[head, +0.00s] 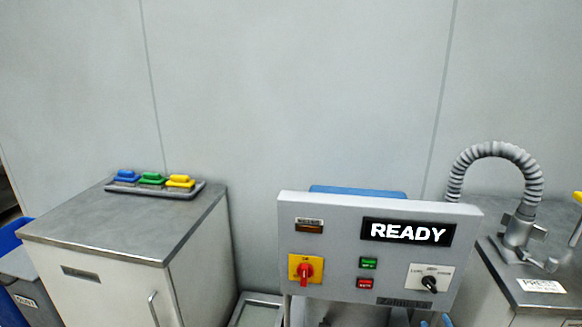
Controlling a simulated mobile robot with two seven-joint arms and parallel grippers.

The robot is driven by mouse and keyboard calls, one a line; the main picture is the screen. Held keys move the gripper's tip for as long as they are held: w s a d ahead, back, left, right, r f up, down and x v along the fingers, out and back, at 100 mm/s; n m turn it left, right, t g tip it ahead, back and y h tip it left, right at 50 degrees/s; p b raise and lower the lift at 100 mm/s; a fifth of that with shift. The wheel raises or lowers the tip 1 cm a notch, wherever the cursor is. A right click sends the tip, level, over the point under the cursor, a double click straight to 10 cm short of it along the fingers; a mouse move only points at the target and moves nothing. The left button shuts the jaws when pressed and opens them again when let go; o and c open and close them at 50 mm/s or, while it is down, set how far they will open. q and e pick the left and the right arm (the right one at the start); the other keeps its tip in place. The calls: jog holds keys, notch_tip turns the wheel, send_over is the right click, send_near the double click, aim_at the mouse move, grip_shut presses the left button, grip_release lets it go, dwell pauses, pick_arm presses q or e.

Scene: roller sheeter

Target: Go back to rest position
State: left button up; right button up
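The control panel (380,250) of the sheeter stands upright at the lower middle right in the head view. Its display (408,232) reads READY. A red rotary switch (305,270) sits on a yellow plate at its left, with a green button (368,263) and a red button (365,284) in the middle. A black selector knob (429,284) is at its right. I cannot make out either of my grippers in this view. Nothing is seen held, and nothing of mine is seen touching the panel.
A grey-topped cabinet (110,228) at left bears a tray with blue (126,175), green (152,178) and yellow (180,181) handled items. At right, a corrugated hose (497,150) arches to a metal fitting on another grey top (560,225). A blue bin (12,236) is at far left.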

jog(key=s+a+f+m+g+y, duration=0.1)
jog(key=s+a+f+g+y, duration=0.1)
jog(key=s+f, duration=0.5)
jog(key=s+a+f+m+g+y, duration=0.1)
jog(key=s+a+f+m+g, duration=0.1)
jog(key=s+f, duration=0.5)
jog(key=s+a+g, duration=0.1)
jog(key=s+a, duration=0.1)
jog(key=s, duration=0.4)
jog(key=shift+a+f+g+y, duration=0.15)
jog(key=shift+a+g+y, duration=0.05)
jog(key=shift+g+y, duration=0.2)
